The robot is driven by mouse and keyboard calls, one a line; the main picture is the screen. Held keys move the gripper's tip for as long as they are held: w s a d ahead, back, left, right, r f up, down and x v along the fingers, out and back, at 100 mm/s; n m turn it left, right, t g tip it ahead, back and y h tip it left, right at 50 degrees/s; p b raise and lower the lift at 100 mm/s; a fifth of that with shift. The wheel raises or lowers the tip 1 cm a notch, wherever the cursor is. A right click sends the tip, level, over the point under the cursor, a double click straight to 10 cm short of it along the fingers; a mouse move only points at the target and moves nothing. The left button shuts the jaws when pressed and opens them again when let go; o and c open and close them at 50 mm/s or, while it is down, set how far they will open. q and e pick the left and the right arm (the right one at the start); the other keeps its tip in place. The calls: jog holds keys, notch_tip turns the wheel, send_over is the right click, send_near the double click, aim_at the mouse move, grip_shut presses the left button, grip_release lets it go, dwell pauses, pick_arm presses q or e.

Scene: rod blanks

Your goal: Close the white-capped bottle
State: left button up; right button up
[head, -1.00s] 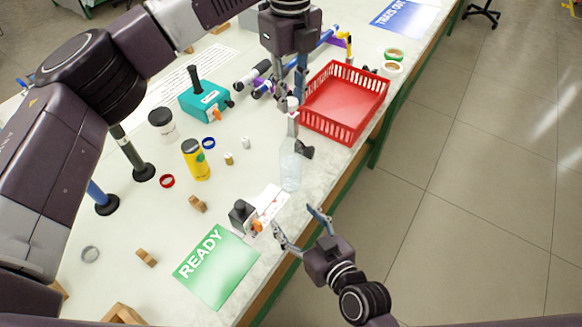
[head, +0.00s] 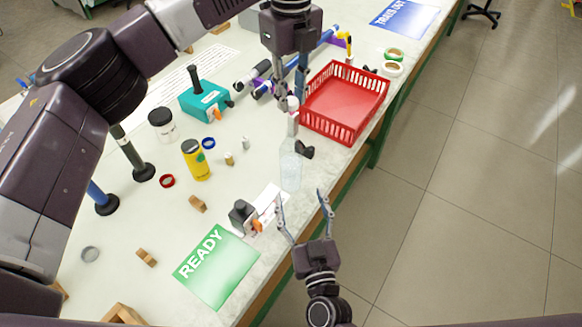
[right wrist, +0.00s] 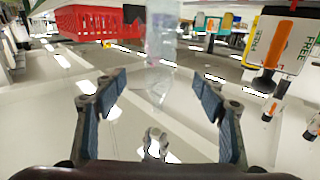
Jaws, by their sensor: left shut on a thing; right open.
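The clear bottle (head: 290,168) stands upright near the table's front edge, left of the red basket. Its white cap (head: 293,103) is at the top of the neck; I cannot tell whether it is seated or just above. My left gripper (head: 290,101) comes down from above and is shut on the white cap. My right gripper (head: 300,198) is open and empty, below the bottle in the head view, its fingers pointing towards it. In the right wrist view the bottle (right wrist: 160,40) shows beyond and between the open fingertips (right wrist: 155,85), apart from them.
The red basket (head: 345,133) stands right of the bottle. A dark device with an orange part (head: 243,215) and the green READY mat (head: 216,268) lie to the lower left. A yellow container (head: 196,160), jar (head: 163,125) and small caps are spread further left. Floor lies right of the table.

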jog(key=w, duration=0.4)
jog(key=w+a, duration=0.1)
jog(key=w, duration=0.3)
jog(key=w+a, duration=0.1)
jog(key=w, duration=0.2)
jog(key=shift+w+a, duration=0.15)
jog(key=shift+w, duration=0.25)
grip_shut()
pick_arm(q)
send_over(291, 130)
jog(key=shift+f, duration=2.45)
